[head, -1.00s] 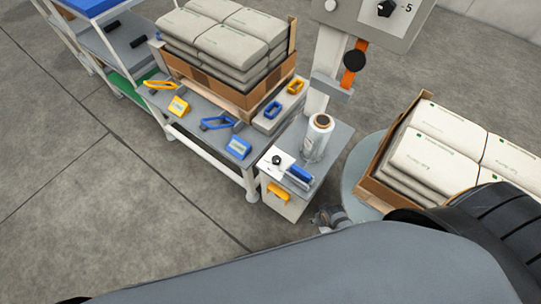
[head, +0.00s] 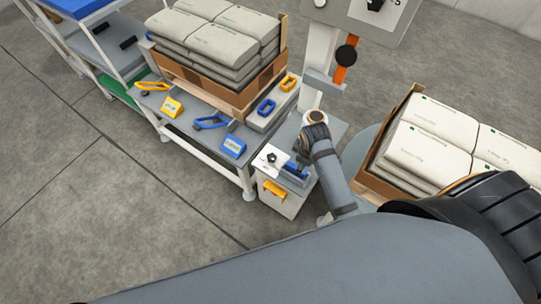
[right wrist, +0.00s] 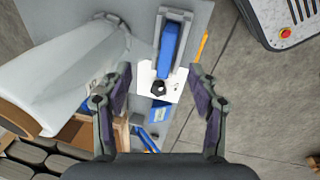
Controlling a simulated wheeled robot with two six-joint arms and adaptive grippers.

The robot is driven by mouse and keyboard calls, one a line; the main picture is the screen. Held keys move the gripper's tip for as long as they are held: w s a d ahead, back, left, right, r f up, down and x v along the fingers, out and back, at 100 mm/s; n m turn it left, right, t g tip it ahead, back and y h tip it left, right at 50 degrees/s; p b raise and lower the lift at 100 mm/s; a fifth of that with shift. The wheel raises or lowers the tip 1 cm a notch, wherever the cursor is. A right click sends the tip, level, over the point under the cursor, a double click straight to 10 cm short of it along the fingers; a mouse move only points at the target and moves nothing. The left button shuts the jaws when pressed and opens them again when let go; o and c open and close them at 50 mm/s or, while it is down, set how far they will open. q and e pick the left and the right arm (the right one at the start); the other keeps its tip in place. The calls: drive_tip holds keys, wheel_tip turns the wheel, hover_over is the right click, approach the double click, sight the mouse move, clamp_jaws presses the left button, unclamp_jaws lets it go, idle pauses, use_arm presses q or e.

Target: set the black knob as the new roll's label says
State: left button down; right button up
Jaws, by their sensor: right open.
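A black knob (head: 376,4) sits on the grey panel at the top edge of the head view, partly cut off, with a numeral beside it. A second black, star-shaped knob-like piece (head: 272,157) lies on a white card (head: 264,166) on the small cabinet; it also shows in the right wrist view (right wrist: 158,88). The film roll (head: 316,117) stands on the cabinet, mostly hidden behind my right gripper (head: 306,148). The roll is the pale cylinder (right wrist: 60,80) at left in the wrist view. My right gripper (right wrist: 160,85) is open above the card, empty. No roll label is readable. My left gripper is out of view.
A blue-and-grey tool (right wrist: 168,50) lies beside the card. Sacks fill a carton (head: 365,184) at right and another (head: 230,95) on the bench. The floor at left is clear.

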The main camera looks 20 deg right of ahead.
drive_tip(key=w+a+f+n+g, duration=0.1)
drive_tip(key=w+a+n, duration=0.3)
drive_tip(key=w+n, duration=0.3)
drive_tip(key=n+g, duration=0.1)
drive_tip(key=n, duration=0.6)
hover_over(270, 157)
drive_tip(key=shift+y, duration=0.4)
wheel_tip(270, 157, down, 11)
drive_tip(key=shift+s+r+b, duration=0.15)
drive_tip(key=shift+r+b, duration=0.05)
drive_tip(key=shift+b, duration=0.9)
drive_tip(key=c, duration=1.2)
